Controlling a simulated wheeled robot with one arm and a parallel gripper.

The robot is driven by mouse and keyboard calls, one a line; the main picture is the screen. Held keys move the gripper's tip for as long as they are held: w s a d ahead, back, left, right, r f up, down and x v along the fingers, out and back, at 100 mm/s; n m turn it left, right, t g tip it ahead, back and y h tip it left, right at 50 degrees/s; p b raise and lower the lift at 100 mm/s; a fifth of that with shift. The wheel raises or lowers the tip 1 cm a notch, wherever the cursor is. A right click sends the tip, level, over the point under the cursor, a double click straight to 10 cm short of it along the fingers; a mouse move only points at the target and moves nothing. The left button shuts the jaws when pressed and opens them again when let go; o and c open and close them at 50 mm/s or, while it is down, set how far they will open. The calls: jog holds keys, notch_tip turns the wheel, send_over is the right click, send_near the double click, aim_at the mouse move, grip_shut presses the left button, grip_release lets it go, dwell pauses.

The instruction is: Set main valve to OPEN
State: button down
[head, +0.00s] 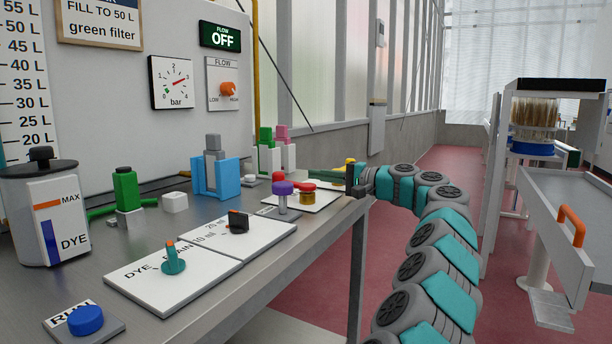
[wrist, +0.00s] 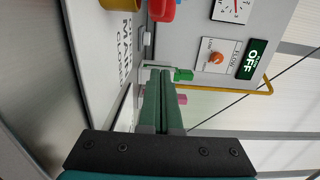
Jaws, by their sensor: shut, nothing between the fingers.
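A white plate (head: 322,198) lies at the right end of the bench. I take this as the main valve but cannot be sure. In the wrist view the plate (wrist: 92,25) carries lettering that seems to include CLOSED, and a gold part (wrist: 119,8) is cut by the top edge. My gripper (head: 312,177) reaches left over the bench behind the knob, apart from it. Its green fingers are shut and empty, also in the wrist view (wrist: 161,72). The FLOW sign (head: 221,37) reads OFF.
A purple-topped post (head: 283,195) stands left of the gold knob. Green (head: 266,140) and pink (head: 283,136) parts and a blue holder (head: 215,178) are behind. DYE and DRAIN plates (head: 150,285) lie nearer. Open floor (head: 450,165) is to the right.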

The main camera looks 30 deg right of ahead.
jog(key=shift+s+d, duration=1)
jog(key=shift+d, duration=0.25)
jog(key=shift+s+d, duration=1)
jog(key=shift+d, duration=0.25)
